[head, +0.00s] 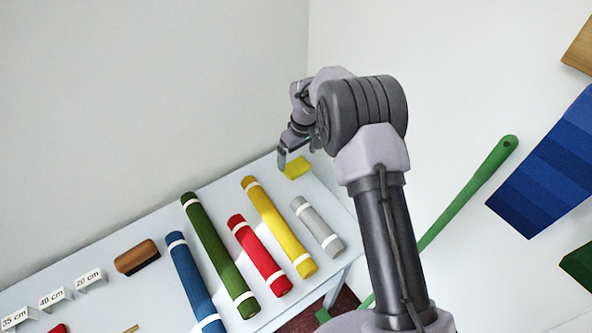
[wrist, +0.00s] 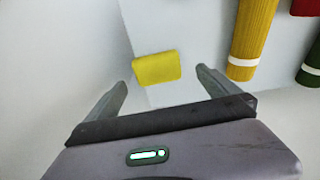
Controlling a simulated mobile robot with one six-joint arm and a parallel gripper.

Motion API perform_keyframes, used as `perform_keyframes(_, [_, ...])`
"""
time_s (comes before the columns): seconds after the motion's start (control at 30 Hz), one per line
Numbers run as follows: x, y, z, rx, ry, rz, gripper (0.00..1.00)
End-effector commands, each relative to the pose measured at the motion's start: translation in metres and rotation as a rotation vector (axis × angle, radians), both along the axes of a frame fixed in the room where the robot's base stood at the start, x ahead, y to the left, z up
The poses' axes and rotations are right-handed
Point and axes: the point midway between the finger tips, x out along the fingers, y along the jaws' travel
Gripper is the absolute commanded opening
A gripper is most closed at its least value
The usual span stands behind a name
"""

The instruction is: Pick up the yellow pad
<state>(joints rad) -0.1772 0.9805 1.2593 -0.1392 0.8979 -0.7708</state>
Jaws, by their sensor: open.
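The yellow pad (head: 297,168) is a small flat block lying near the far corner of the pale counter in the head view. In the wrist view the yellow pad (wrist: 157,68) lies ahead of my gripper (wrist: 162,82), roughly midway between the two finger lines. My gripper (head: 283,162) is open and empty, with its fingers apart on either side of the pad's line. In the head view it is just left of the pad. I cannot tell how high the fingertips are above the counter.
A yellow roll (head: 280,227), a grey roll (head: 317,226), a red roll (head: 259,255), a green roll (head: 219,255) and a blue roll (head: 194,283) lie nearer on the counter (head: 225,190). A brown brush (head: 137,257) and size cards stand left. A wall rises behind the counter.

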Motion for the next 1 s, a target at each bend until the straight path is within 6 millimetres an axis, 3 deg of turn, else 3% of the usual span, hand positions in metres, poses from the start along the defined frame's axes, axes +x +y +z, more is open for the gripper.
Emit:
perform_keyframes(0.17, [0.003, 0.001, -0.018, 0.0, 0.001, -0.001, 1.0])
perform_keyframes(0.37, [0.01, 0.003, -0.056, -0.001, 0.001, 0.0, 1.0])
perform_keyframes(0.57, [0.011, 0.003, -0.056, 0.0, -0.001, -0.001, 1.0])
perform_keyframes(0.87, [0.01, 0.003, -0.056, 0.0, 0.0, -0.001, 0.43])
perform_keyframes(1.0, [0.01, 0.003, -0.056, 0.0, 0.0, -0.001, 0.43])
